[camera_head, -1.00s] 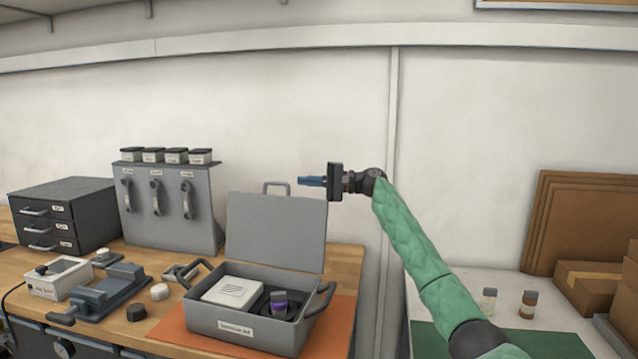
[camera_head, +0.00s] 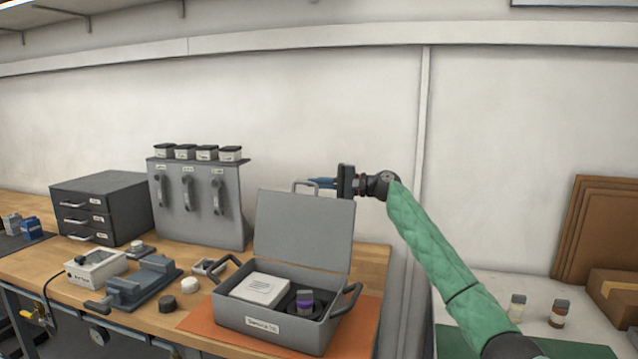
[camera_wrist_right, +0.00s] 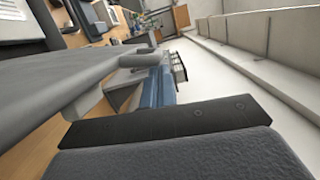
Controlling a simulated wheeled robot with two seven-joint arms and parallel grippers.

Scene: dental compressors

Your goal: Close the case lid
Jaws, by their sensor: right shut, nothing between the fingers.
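The grey case (camera_head: 270,328) stands on an orange mat, with its lid (camera_head: 305,230) raised upright at the back. A handle (camera_head: 306,186) sits on the lid's top edge. Inside the case are a white box (camera_head: 260,289) and a dark holder with a purple-labelled item (camera_head: 305,301). My right gripper (camera_head: 318,183) is shut and empty, pointing left at the height of the lid's top edge, by the handle. My left gripper is out of view.
A vise-like tool (camera_head: 145,285), a white device (camera_head: 97,268) and small pucks lie left of the case. A drawer unit (camera_head: 100,208) and a grey rack (camera_head: 200,205) stand behind. Bottles (camera_head: 559,313) and boxes are at right. The air above the case is clear.

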